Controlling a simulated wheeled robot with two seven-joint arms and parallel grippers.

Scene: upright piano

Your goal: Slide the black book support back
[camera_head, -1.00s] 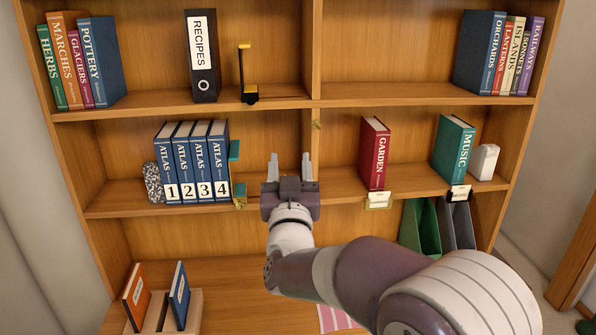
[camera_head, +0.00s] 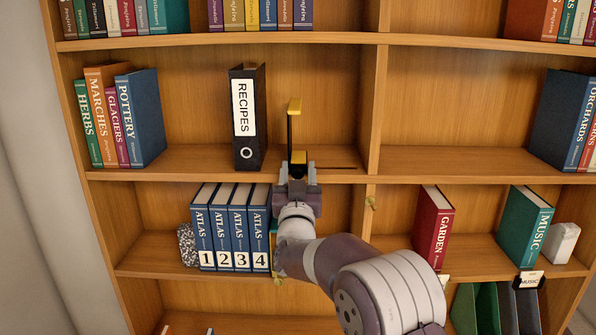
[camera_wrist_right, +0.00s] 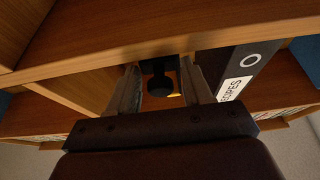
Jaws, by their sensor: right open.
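The black book support (camera_head: 291,133) stands upright on the upper shelf, right of the RECIPES binder, with a gap between them. It has a thin black upright, a yellow top and a black base with yellow. My right gripper (camera_head: 298,172) is open at the shelf's front edge, right in front of the support's base. In the right wrist view the support's dark rounded part (camera_wrist_right: 160,86) shows between the two open fingers (camera_wrist_right: 162,92). I cannot tell whether the fingers touch it. My left gripper is not in view.
The RECIPES binder (camera_head: 247,118) stands left of the support. A thin dark slot (camera_head: 335,167) runs along the shelf to its right, toward the vertical divider (camera_head: 371,110). The blue atlases (camera_head: 230,228) stand on the shelf below. The shelf right of the support is clear.

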